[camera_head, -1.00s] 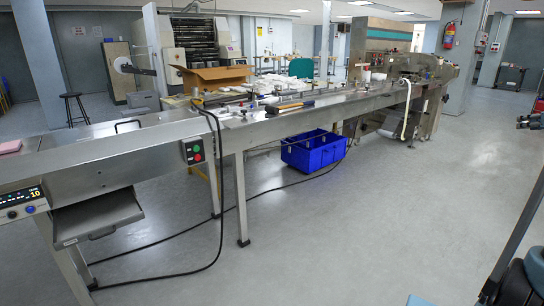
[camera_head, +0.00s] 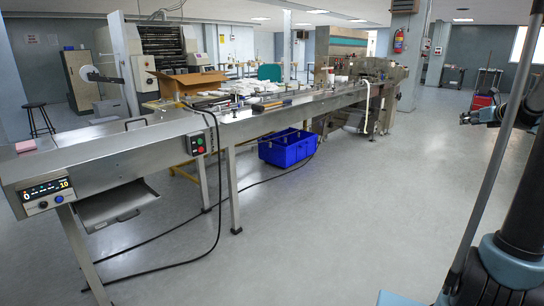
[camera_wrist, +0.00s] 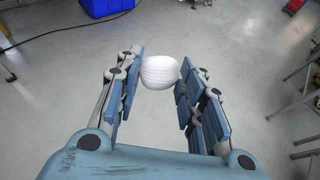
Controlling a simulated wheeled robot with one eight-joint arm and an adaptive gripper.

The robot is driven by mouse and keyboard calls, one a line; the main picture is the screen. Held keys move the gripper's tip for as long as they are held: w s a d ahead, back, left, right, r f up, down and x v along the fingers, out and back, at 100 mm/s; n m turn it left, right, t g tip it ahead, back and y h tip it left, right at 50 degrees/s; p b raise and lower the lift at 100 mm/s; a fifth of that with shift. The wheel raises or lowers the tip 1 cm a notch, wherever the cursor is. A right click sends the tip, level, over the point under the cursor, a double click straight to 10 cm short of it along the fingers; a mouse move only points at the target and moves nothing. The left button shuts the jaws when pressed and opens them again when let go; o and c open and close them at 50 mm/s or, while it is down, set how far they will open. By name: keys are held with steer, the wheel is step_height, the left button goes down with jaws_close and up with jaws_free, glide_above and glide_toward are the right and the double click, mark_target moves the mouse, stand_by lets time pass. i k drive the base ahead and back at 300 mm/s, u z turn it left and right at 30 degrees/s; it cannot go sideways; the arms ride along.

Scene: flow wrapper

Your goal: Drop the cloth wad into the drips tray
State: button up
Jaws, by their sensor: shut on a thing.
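My gripper (camera_wrist: 160,72) shows in the wrist view with its blue padded fingers on both sides of a white, rounded, ribbed wad (camera_wrist: 160,72). It is shut on this wad, which sits at the fingertips above the floor. In the head view, part of my arm is at the right; the wad cannot be made out there. A shallow grey metal tray (camera_head: 118,207) with a front handle sits under the near end of the steel conveyor, at the left. It is well away from my arm. The inside of the tray is hard to see.
The long steel conveyor (camera_head: 110,151) runs from left to back right. A blue crate (camera_head: 289,151) stands on the floor beneath it, and also shows in the wrist view (camera_wrist: 107,7). A black cable (camera_head: 160,235) loops across the floor. The floor (camera_head: 340,230) in front is clear.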

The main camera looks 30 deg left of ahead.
mark_target(120, 202)
steer(key=k, duration=1.65)
steer(key=u, duration=2.05)
steer(key=i, duration=1.5)
steer(key=z, duration=0.05)
